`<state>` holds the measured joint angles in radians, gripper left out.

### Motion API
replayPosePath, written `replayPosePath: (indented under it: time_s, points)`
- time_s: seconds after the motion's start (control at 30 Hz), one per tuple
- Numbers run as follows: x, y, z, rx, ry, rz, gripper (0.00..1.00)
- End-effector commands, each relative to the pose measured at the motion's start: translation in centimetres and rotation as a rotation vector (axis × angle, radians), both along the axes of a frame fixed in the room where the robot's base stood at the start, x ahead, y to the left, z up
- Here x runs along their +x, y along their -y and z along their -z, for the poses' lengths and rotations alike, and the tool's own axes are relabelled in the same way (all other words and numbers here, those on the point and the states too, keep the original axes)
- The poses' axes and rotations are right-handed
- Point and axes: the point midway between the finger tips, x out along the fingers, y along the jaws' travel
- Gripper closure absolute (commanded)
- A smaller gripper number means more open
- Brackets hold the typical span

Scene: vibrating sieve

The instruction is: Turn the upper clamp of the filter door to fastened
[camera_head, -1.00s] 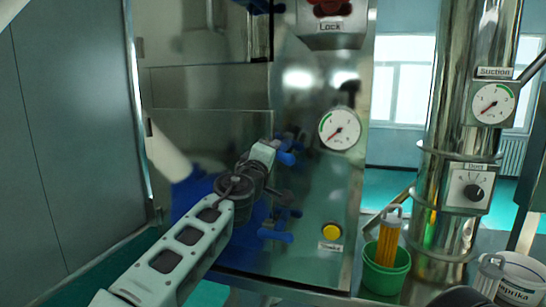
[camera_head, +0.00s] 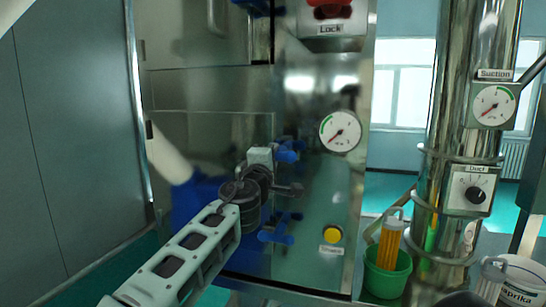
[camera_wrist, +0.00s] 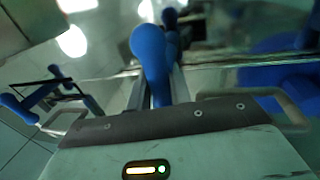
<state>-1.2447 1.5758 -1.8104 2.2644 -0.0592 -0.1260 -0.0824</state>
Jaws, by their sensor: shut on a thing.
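The filter door (camera_head: 205,125) is a shiny metal panel that looks closed. Its upper clamp (camera_head: 288,153) has a blue handle at the door's right edge, partly hidden by my gripper (camera_head: 268,157). In the wrist view the blue handle (camera_wrist: 149,52) stands between the two grey fingers of my gripper (camera_wrist: 157,88), which are shut on it. The lower clamp (camera_head: 278,233), also blue, sits below on the same edge. It seems to show at the left in the wrist view (camera_wrist: 45,100). The exact turn of the upper clamp is hard to tell.
Right of the clamps are a round gauge (camera_head: 341,131) and a yellow button (camera_head: 332,234). A green bucket (camera_head: 388,275) and a steel pipe (camera_head: 445,120) stand further right. A grey cabinet wall (camera_head: 75,130) is at the left.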

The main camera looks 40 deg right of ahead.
Motion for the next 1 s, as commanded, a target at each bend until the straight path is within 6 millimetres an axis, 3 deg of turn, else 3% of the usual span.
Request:
replayPosePath:
  time_s: [0.13,0.17,0.2,0.23,0.63,1.0]
  points:
    - [0.1,-0.1,0.1,-0.002,-0.004,-0.002,1.00]
    - [0.1,-0.1,0.1,-0.002,-0.004,-0.002,0.74]
    - [0.1,-0.1,0.1,-0.002,-0.004,-0.002,0.63]
    - [0.1,-0.1,0.1,-0.002,-0.004,-0.002,0.60]
    - [-0.5,-0.8,0.4,0.000,0.000,-0.002,0.60]
    - [-4.9,-6.6,2.2,0.001,-0.001,-0.008,0.60]
